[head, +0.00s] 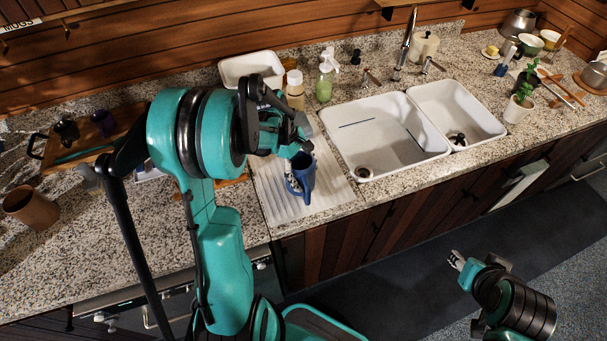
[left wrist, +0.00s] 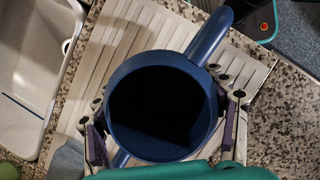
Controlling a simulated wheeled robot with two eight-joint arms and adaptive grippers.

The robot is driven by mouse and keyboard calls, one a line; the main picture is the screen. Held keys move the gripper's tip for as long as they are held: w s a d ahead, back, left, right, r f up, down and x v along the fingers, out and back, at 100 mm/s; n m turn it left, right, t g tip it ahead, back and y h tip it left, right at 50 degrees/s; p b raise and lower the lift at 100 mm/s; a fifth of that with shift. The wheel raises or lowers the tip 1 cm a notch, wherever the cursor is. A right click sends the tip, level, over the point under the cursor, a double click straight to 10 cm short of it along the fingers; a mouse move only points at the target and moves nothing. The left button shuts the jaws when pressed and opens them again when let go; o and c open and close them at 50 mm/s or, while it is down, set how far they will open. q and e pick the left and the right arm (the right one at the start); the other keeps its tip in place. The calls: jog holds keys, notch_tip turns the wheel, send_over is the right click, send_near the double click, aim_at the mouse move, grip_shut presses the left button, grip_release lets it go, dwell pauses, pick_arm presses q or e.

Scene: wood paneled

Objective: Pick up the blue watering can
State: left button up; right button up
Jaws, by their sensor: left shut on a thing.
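The blue watering can (head: 302,173) is over the white ribbed drainboard left of the sink in the head view. In the left wrist view the can (left wrist: 203,137) fills the middle, with its dark round opening facing the camera and its spout or handle pointing up and right. My left gripper (head: 296,184) has its fingers on both sides of the can, shut on it; the fingers also show in the left wrist view (left wrist: 166,125). I cannot tell whether the can touches the drainboard. My right gripper (head: 455,260) is empty over the floor, its fingertips small.
The double white sink (head: 385,140) and its tall faucet (head: 405,45) are right of the can. A green soap bottle (head: 325,82), a tan bottle (head: 294,92) and a white tub (head: 250,68) stand behind. A potted plant (head: 519,107) is further right.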

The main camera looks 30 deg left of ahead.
aim_at(303, 165)
pick_arm(q)
jog(key=r, duration=0.3)
jog(key=s+r+p, duration=0.1)
jog(key=shift+d+r, duration=0.2)
jog(key=shift+d, duration=0.15)
jog(key=s+d+r+p, duration=0.2)
jog(key=s+d+r, duration=0.3)
jog(key=s, duration=0.4)
jog(key=shift+d+r, duration=0.35)
jog(key=shift+r, duration=0.1)
